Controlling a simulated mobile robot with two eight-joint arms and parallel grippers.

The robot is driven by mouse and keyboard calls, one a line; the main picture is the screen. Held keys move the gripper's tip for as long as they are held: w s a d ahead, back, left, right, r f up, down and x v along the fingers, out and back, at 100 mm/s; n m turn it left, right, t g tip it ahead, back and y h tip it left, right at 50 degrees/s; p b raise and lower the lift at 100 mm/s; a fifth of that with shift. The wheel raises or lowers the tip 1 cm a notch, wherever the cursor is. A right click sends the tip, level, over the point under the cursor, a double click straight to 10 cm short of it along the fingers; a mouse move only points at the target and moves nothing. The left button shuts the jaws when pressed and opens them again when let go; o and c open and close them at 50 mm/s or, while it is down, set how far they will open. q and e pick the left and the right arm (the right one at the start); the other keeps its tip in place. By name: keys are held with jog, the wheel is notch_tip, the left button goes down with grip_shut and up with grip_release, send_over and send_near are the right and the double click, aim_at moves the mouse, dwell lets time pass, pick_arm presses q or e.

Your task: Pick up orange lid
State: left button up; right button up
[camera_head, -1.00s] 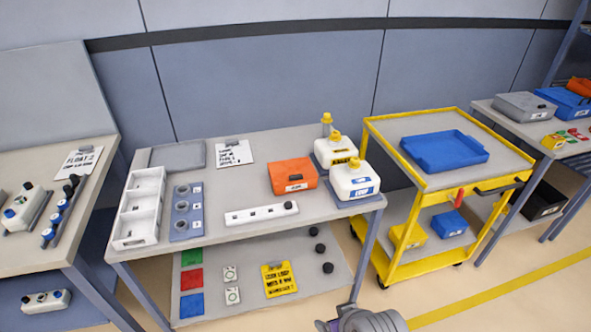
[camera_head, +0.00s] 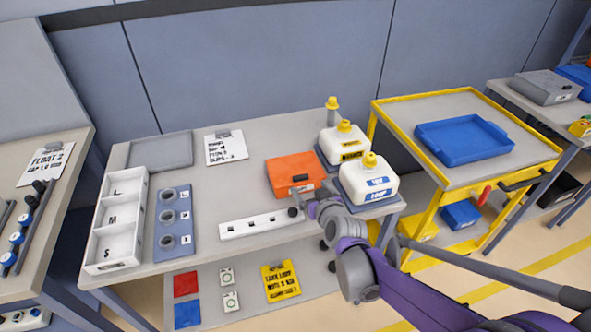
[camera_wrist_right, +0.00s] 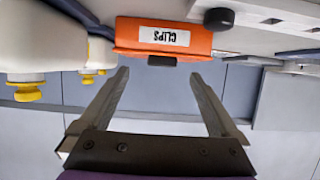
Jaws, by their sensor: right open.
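The orange lid (camera_head: 294,170) shows as the top of an orange box on the middle table in the head view, with a white label on its front. My right gripper (camera_head: 306,196) is just in front of the box's front right side. It also shows in the right wrist view (camera_wrist_right: 158,73), open and empty. My left gripper is not in view.
Two white jugs with yellow caps (camera_head: 368,180) stand close right of the box. A white strip with holes (camera_head: 245,228) and a black knob (camera_head: 293,212) lie in front. A white bin (camera_head: 116,222) and grey tray (camera_head: 162,152) stand left. A yellow cart (camera_head: 462,172) is right.

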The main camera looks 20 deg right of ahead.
aim_at(301, 178)
jog(key=x, duration=0.6)
jog(key=shift+w+a+r, duration=0.2)
jog(key=shift+w+r, duration=0.1)
jog(key=c, duration=1.5)
